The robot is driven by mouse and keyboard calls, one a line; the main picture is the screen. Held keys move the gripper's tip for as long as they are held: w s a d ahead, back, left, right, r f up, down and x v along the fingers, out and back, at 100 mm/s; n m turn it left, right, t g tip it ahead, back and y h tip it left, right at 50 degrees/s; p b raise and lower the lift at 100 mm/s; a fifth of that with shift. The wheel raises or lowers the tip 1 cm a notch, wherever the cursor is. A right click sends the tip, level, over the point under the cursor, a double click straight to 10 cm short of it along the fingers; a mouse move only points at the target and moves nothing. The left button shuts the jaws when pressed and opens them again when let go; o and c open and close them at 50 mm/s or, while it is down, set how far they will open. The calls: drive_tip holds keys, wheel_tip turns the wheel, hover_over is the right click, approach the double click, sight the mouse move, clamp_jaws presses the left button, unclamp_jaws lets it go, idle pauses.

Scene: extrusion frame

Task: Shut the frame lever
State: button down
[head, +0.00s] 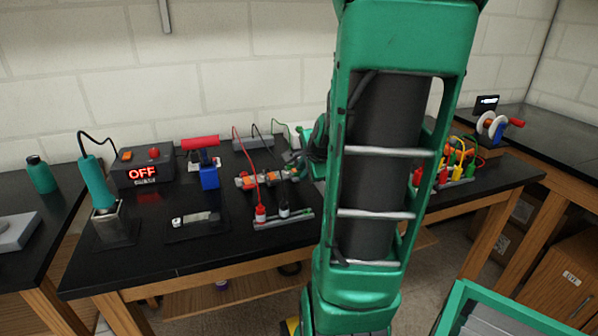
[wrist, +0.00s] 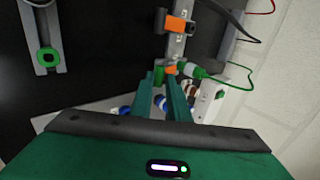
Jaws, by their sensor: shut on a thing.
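The extrusion frame shows in the wrist view as a grey metal bar (wrist: 176,46) running up from my fingertips. An orange lever piece (wrist: 171,70) lies at the fingertips, and my gripper (wrist: 171,75) appears shut on it. The fingers hide part of the lever, so its exact angle is unclear. A second orange block (wrist: 179,25) sits farther up the bar. In the head view the frame (head: 268,179) lies on the black bench, and my gripper (head: 296,166) is at its right end, partly hidden by my arm.
A green plug (wrist: 193,71) with a green cable sits close beside the fingertips. A red plug (head: 260,212) stands on a rail in front of the frame. A red-handled blue device (head: 208,176) and a box reading OFF (head: 143,170) stand to the left.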

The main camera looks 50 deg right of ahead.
drive_tip(key=c, duration=1.7)
unclamp_jaws()
drive_tip(key=shift+w+f, duration=0.1)
drive_tip(key=v, duration=1)
drive_tip(key=shift+a+r, duration=0.2)
drive_tip(key=shift+r, duration=0.15)
